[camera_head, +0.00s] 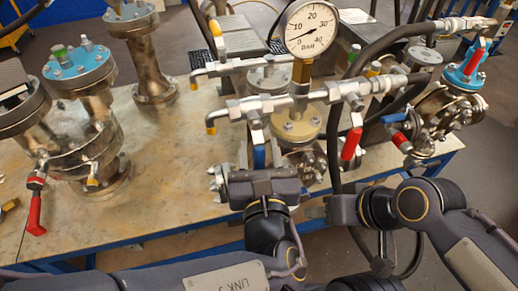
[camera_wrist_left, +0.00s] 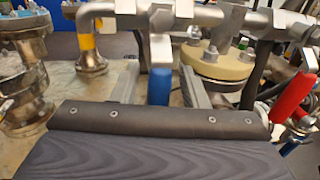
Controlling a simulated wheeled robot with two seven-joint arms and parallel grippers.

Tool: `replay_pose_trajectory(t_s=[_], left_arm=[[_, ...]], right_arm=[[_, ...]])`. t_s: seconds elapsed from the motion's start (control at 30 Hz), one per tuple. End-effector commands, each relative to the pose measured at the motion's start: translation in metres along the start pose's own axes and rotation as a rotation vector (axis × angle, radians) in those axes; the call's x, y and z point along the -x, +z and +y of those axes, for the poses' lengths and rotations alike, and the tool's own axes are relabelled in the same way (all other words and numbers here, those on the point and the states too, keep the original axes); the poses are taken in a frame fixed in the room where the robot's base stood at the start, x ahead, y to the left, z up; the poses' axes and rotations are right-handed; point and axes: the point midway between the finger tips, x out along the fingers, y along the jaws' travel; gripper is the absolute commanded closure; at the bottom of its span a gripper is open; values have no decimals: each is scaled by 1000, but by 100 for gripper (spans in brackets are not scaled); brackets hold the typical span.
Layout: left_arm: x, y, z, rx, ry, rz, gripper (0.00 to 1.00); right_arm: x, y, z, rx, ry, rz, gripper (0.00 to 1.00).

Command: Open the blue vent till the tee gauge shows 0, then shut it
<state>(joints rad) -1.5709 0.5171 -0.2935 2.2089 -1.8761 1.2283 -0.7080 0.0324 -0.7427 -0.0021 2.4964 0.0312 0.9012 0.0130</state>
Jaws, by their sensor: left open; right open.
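The blue vent handle (camera_head: 259,157) hangs down from the lower horizontal pipe, and in the left wrist view the blue handle (camera_wrist_left: 159,86) hangs between my left fingers. My left gripper (camera_wrist_left: 160,88) is open around it, with gaps visible on both sides. In the head view my left gripper (camera_head: 258,165) is below that pipe. The round white gauge (camera_head: 310,27) stands on a brass stem above the tee. Its black needle points to the lower left, near the low end; the exact reading is too small to tell. My right gripper (camera_head: 317,212) is low at the table's front edge, away from the valves.
A red handle (camera_head: 351,143) hangs right of the blue one, on the same pipe, with a dark hose beside it. A vessel with a blue flange (camera_head: 79,66) and another red handle (camera_head: 35,212) stand at left. The table (camera_head: 175,190) is bare at front left.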

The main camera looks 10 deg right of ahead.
Motion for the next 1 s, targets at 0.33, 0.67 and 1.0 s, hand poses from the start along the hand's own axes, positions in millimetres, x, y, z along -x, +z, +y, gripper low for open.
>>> replay_pose_trajectory(t_s=[0.33, 0.67, 1.0], left_arm=[[0, 0, 0, 0, 1, 0, 87], [0, 0, 0, 0, 0, 1, 100], [1, 4, 5, -90, 1, 19, 100]], right_arm=[[0, 0, 0, 0, 0, 0, 55], [0, 0, 0, 0, 0, 0, 55], [16, -8, -7, 0, 0, 0, 55]])
